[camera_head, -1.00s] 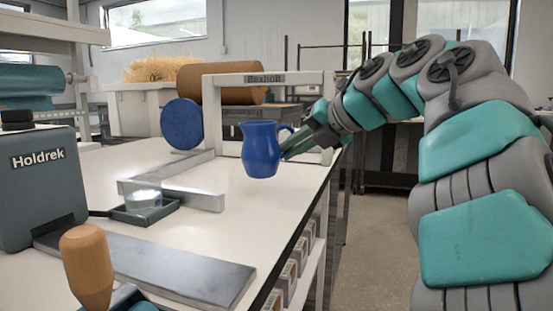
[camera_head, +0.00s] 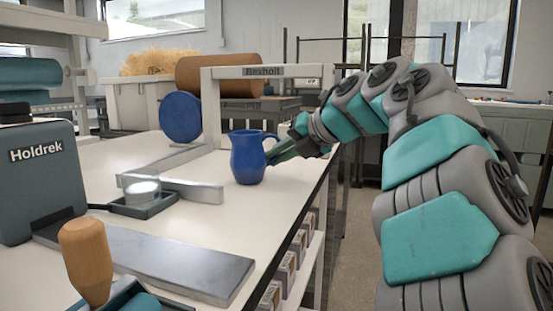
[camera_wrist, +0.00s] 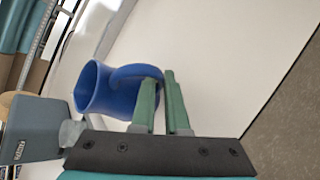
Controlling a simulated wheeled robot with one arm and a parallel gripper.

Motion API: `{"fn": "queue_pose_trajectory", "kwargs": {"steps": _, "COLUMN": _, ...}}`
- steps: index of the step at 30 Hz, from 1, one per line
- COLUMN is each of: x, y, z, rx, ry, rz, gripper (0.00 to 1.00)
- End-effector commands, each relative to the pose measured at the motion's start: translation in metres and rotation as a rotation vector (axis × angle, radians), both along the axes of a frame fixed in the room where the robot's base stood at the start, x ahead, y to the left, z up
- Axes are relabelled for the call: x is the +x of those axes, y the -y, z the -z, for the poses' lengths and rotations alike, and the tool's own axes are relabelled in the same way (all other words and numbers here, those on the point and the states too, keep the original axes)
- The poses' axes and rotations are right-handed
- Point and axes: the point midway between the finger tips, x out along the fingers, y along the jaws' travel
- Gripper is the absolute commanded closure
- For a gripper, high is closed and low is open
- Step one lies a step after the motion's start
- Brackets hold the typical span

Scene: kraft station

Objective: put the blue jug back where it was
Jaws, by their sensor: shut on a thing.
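The blue jug (camera_head: 248,158) is upright at the right-hand side of the white worktop, with its handle towards the right. My gripper (camera_head: 279,151) reaches in from the right with green fingers shut on the jug's handle. The jug's base is at or just above the worktop; I cannot tell whether it touches. In the wrist view the jug (camera_wrist: 101,92) lies left of my gripper (camera_wrist: 160,82), and its handle runs to the fingertips.
A white frame (camera_head: 211,105) and a blue disc (camera_head: 181,117) stand behind the jug. A metal bar (camera_head: 193,190) and a small dark tray (camera_head: 155,206) holding a clear piece lie to its left. A grey Holdrek machine (camera_head: 35,175) is at far left. The worktop in front of the jug is clear.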

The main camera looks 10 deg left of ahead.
Motion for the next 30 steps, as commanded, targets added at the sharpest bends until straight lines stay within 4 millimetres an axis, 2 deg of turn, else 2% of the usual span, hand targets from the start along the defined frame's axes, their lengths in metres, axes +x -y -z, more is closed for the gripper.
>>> {"fn": "queue_pose_trajectory", "kwargs": {"steps": 10, "x": -0.0002, "y": 0.0, "z": 0.0014, "rx": 0.001, "ry": 0.001, "rz": 0.0, "gripper": 1.0}}
{"fn": "queue_pose_trajectory", "kwargs": {"steps": 11, "x": -0.0001, "y": 0.0, "z": 0.0013, "rx": 0.0, "ry": 0.0, "rz": 0.0, "gripper": 0.85}}
{"fn": "queue_pose_trajectory", "kwargs": {"steps": 18, "x": -0.0001, "y": 0.0, "z": 0.0013, "rx": 0.0, "ry": 0.0, "rz": 0.0, "gripper": 0.58}}
{"fn": "queue_pose_trajectory", "kwargs": {"steps": 26, "x": -0.0001, "y": 0.0, "z": 0.0005, "rx": 0.0, "ry": 0.0, "rz": 0.0, "gripper": 0.58}}
{"fn": "queue_pose_trajectory", "kwargs": {"steps": 30, "x": -0.0035, "y": 0.0073, "z": -0.0038, "rx": 0.0, "ry": 0.0, "rz": 0.0, "gripper": 0.58}}
